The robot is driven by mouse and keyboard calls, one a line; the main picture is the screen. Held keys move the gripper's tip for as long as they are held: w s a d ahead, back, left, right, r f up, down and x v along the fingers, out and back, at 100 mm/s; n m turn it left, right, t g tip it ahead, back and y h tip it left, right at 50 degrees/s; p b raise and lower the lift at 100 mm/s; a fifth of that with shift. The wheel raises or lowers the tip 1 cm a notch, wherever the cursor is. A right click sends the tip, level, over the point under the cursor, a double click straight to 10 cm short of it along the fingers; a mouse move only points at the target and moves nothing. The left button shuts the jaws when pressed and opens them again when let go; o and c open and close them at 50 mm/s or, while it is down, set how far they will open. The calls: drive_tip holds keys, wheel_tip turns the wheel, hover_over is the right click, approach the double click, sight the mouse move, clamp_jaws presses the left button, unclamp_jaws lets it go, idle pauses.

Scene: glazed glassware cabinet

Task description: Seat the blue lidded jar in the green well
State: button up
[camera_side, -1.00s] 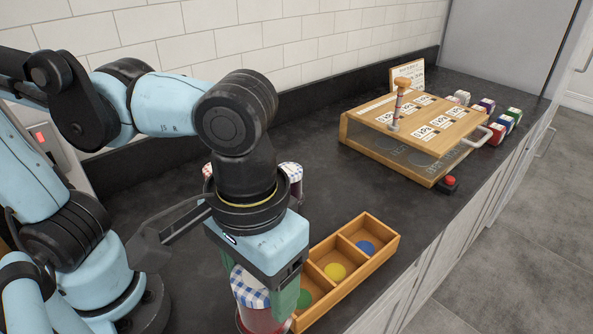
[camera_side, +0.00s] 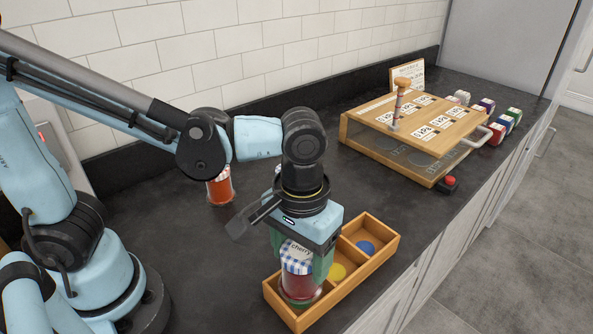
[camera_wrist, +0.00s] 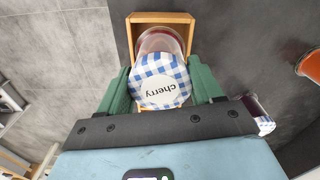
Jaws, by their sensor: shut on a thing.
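The blue lidded jar (camera_side: 299,284) has a blue-and-white checked lid, a label reading "cherry" and dark red contents. My gripper (camera_side: 300,268) is shut on it, with green fingers on either side near the lid. The jar is upright at the near-left compartment of the wooden tray (camera_side: 380,263), where the green well is mostly hidden by it. I cannot tell whether its base touches the well floor. In the wrist view the jar (camera_wrist: 160,72) sits between both fingers, overlapping the tray (camera_wrist: 163,17).
The yellow well (camera_side: 338,271) and blue well (camera_side: 365,247) are empty. A jar with orange-red contents (camera_side: 220,188) stands behind to the left. A wooden case with a handle (camera_side: 415,135) and a red button (camera_side: 450,182) are at the right.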

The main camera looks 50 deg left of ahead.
drive_tip(key=shift+f, duration=1.95)
drive_tip(key=shift+f, duration=0.15)
drive_tip(key=o, duration=1.3)
drive_tip(key=shift+o, duration=0.2)
wheel_tip(320, 180, up, 12)
drive_tip(key=shift+f, duration=0.1)
drive_tip(key=shift+a, duration=0.2)
drive_tip(key=w+a+f+m+t, duration=0.1)
drive_tip(key=w+a+t, duration=0.1)
drive_tip(key=a, duration=0.6)
drive_tip(key=w+a+f+m+t, duration=0.1)
drive_tip(key=w+a+f+t, duration=0.1)
drive_tip(key=a+t, duration=0.3)
drive_tip(key=a, duration=0.3)
drive_tip(key=shift+a+f, duration=0.2)
drive_tip(key=shift+a, duration=0.1)
